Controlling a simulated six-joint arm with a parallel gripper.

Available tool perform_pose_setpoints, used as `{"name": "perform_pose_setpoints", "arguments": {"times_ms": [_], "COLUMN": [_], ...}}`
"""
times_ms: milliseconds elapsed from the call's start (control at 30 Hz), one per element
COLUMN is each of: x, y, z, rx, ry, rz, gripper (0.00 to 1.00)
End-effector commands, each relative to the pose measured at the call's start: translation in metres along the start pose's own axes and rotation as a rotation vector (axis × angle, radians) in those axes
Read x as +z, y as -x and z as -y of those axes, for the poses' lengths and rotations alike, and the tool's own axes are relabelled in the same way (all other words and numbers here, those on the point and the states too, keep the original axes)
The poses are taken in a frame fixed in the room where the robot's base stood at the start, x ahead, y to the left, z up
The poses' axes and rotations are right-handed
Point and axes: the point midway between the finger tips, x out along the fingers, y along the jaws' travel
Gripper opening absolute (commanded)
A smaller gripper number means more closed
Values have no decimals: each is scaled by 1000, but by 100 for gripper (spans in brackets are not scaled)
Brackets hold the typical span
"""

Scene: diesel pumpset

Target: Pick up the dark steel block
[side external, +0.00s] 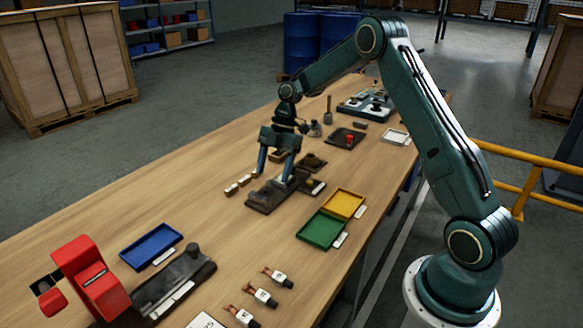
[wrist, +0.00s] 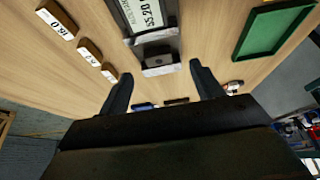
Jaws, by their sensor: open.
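My gripper (side external: 274,177) is open, with its fingers pointing down over the middle of the bench. In the wrist view its two fingertips (wrist: 161,69) are spread wide. A small dark grey block with a lighter front face (wrist: 159,62) shows between and just beyond them, apart from both fingers. It appears to be the steel block. It sits at the end of a dark fixture (wrist: 153,36) with a large printed label. In the side view the dark fixture (side external: 266,196) lies below the fingers, and I cannot separate the block from it there.
Several small labelled brass-coloured blocks (side external: 244,180) lie left of the gripper. A green tray (side external: 320,230) and a yellow tray (side external: 344,203) lie to the right. A blue tray (side external: 151,246) and a red machine (side external: 92,280) are nearer the front.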

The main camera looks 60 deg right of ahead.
Motion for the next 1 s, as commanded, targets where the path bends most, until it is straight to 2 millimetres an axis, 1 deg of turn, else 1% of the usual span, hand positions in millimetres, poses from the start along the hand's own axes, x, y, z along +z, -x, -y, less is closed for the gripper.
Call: {"name": "perform_pose_setpoints", "arguments": {"times_ms": [267,367,733,833,1000], "x": [0,-1,-2,-2,-2], "y": [-4,-8,-47,-53,-55], "z": [0,-1,-3,-3,-3], "rx": [1,0,-3,-1,0], "ry": [-1,0,0,0,0], "rz": [1,0,0,0,1], "gripper": [65,65,65,65,65]}}
